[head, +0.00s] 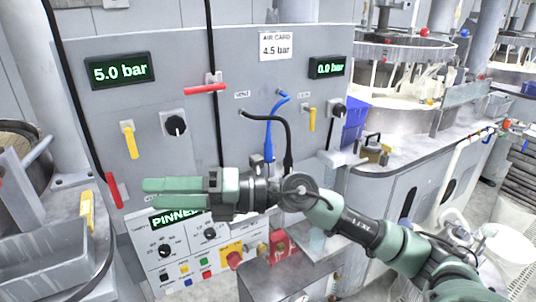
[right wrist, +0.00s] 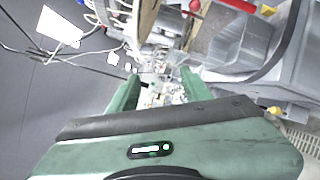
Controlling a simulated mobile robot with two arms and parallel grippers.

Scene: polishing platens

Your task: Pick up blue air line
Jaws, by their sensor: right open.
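The blue air line (head: 269,140) hangs on the grey panel (head: 200,75) in the head view. Its upper end curves to a port under the 4.5 bar card, and its lower end hangs beside a black line (head: 288,140). My right gripper (head: 152,193) is open and empty, below and left of the blue line, with its fingers pointing left. In the right wrist view its two green fingers (right wrist: 158,88) stand apart with nothing between them. The blue line is not clear in that view. My left gripper is not in view.
The panel carries yellow levers (head: 129,140), a red handle (head: 205,89), black knobs (head: 175,123) and pressure displays (head: 121,71). A control box (head: 190,262) with buttons lies below my gripper. A grey tray (head: 45,245) stands at left, and a workbench (head: 400,150) at right.

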